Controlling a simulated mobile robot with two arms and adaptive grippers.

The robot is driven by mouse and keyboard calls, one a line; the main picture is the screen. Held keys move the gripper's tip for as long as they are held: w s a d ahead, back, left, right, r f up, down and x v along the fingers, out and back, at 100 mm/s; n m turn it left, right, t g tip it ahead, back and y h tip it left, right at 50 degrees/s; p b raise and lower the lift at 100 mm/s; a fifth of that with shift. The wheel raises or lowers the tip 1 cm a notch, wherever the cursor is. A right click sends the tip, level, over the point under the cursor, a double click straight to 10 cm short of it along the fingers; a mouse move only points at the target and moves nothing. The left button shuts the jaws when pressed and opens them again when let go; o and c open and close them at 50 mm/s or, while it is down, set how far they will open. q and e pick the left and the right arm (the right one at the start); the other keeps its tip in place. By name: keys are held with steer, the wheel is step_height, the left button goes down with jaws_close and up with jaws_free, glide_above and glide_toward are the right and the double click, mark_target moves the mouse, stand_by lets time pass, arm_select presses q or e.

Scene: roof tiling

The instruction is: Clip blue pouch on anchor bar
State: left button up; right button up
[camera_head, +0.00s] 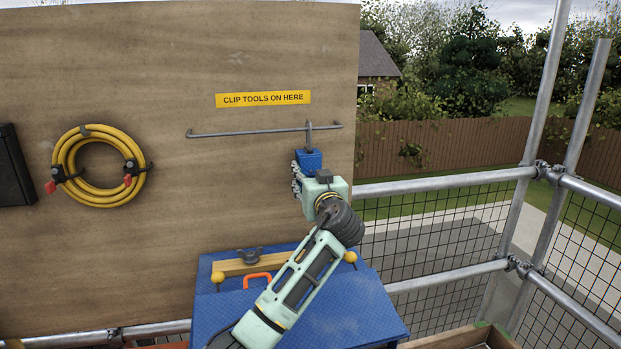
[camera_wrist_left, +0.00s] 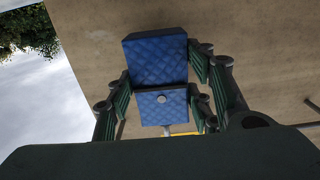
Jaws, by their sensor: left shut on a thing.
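The blue pouch (camera_head: 309,161) is upright just below the right part of the anchor bar (camera_head: 240,133), a thin grey rod along the plywood board. A grey clip (camera_head: 309,131) rises from the pouch top and crosses the bar; I cannot tell whether it is hooked around it or only in front. My left gripper (camera_head: 309,173) is shut on the pouch from below. In the left wrist view the quilted blue pouch (camera_wrist_left: 156,60) sits between the green fingers, with a round stud on its flap. My right gripper is not in view.
A yellow label (camera_head: 263,99) is above the bar. A coiled yellow hose (camera_head: 98,166) hangs at left beside a black box (camera_head: 14,168). Scaffold rails (camera_head: 445,184) border the right side.

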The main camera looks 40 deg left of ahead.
arm_select(q)
steer(key=shift+f+b, duration=0.3)
steer(key=o, duration=1.5)
steer(key=shift+c, duration=0.2)
steer(key=shift+o, duration=0.7)
steer(key=shift+f, duration=0.1)
